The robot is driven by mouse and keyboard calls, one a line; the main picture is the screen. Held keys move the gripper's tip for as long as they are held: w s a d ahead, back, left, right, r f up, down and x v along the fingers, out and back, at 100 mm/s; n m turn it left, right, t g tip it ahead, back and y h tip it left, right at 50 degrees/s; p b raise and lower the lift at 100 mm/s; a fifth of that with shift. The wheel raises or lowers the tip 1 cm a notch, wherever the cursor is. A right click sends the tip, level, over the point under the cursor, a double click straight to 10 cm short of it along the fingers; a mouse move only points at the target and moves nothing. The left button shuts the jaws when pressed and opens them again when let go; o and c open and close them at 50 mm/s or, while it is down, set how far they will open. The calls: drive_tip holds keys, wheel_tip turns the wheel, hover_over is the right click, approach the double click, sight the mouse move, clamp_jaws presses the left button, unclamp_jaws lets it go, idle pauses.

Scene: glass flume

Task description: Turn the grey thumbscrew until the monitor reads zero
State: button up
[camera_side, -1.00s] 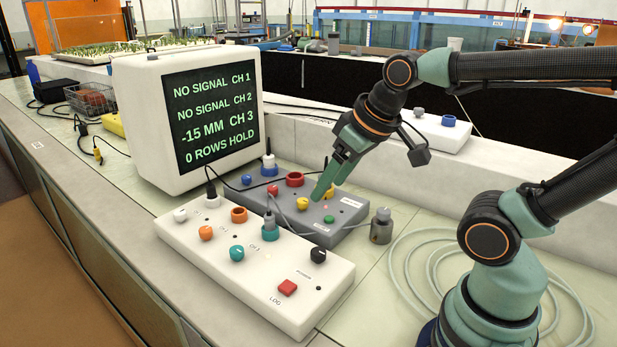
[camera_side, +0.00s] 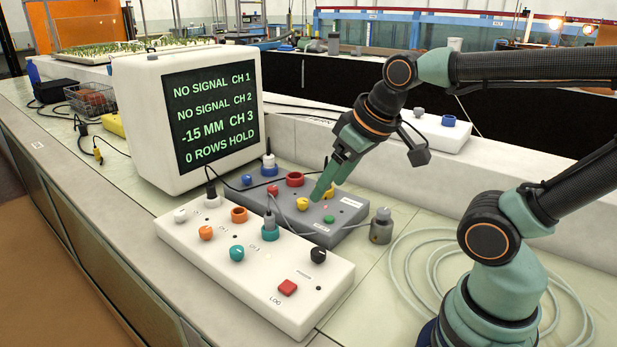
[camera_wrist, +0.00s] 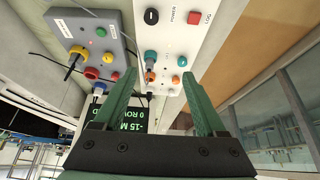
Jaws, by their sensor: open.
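The monitor (camera_side: 215,110) reads "NO SIGNAL CH 1", "NO SIGNAL CH 2", "-15 MM CH 3" and "0 ROWS HOLD". Part of its screen shows in the wrist view (camera_wrist: 133,115), partly hidden by a finger. A grey metal cylinder with a round knob on top (camera_side: 381,226), which looks like the grey thumbscrew, stands upright right of the grey box; I cannot make it out in the wrist view. My gripper (camera_side: 318,196) is open and empty, above the grey box and left of the thumbscrew. In the wrist view its fingers (camera_wrist: 159,75) are apart with nothing gripped.
The grey box (camera_side: 345,212) has several coloured knobs and sockets. The white box (camera_side: 325,272) in front has knobs, a red LOG button (camera_side: 287,288) and a grey plug in a teal socket (camera_side: 270,232). A pale coiled hose (camera_side: 410,275) lies right of the thumbscrew.

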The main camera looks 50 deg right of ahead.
drive_tip(key=w+d+f+m+g, duration=0.2)
drive_tip(key=d+m+g, duration=0.25)
drive_tip(key=d, duration=0.95)
drive_tip(key=m+g, duration=0.1)
drive_tip(key=m, duration=0.4)
hover_over(384, 210)
wheel_tip(384, 210, down, 4)
drive_tip(key=shift+n, duration=0.25)
wheel_tip(384, 210, down, 12)
drive_tip(key=shift+r, duration=0.15)
drive_tip(key=shift+c, duration=0.3)
clamp_jaws()
